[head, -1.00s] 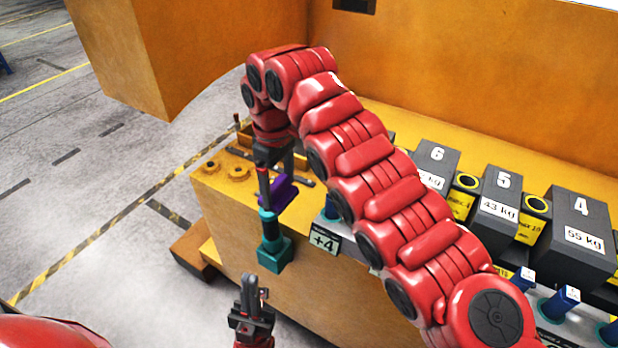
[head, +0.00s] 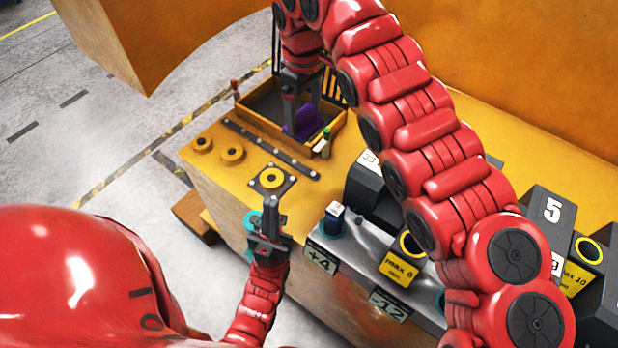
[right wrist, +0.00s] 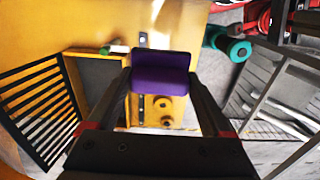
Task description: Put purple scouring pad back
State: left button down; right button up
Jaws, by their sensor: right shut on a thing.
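The purple scouring pad (head: 306,123) is between the fingers of my right gripper (head: 303,112), which is shut on it. In the head view the pad overlaps the right part of a shallow dark-floored tray (head: 246,117) with yellow walls; its height above the tray floor is unclear. In the right wrist view the pad (right wrist: 161,74) fills the gap between both fingertips, and the tray (right wrist: 97,82) lies to its left. My left gripper (head: 270,218) is lower, in front of the yellow bench's near edge, away from the pad. Its fingers are seen edge-on, so their gap is hidden.
A dark slatted rack (right wrist: 38,110) is beside the tray. Dark numbered weights (head: 548,215) line the right.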

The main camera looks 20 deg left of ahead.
jog(key=f, duration=2.3)
jog(key=shift+s+f+p, duration=0.2)
jog(key=shift+f+p, duration=0.05)
jog(key=shift+p, duration=0.1)
jog(key=shift+f, duration=0.3)
jog(key=shift+f, duration=0.1)
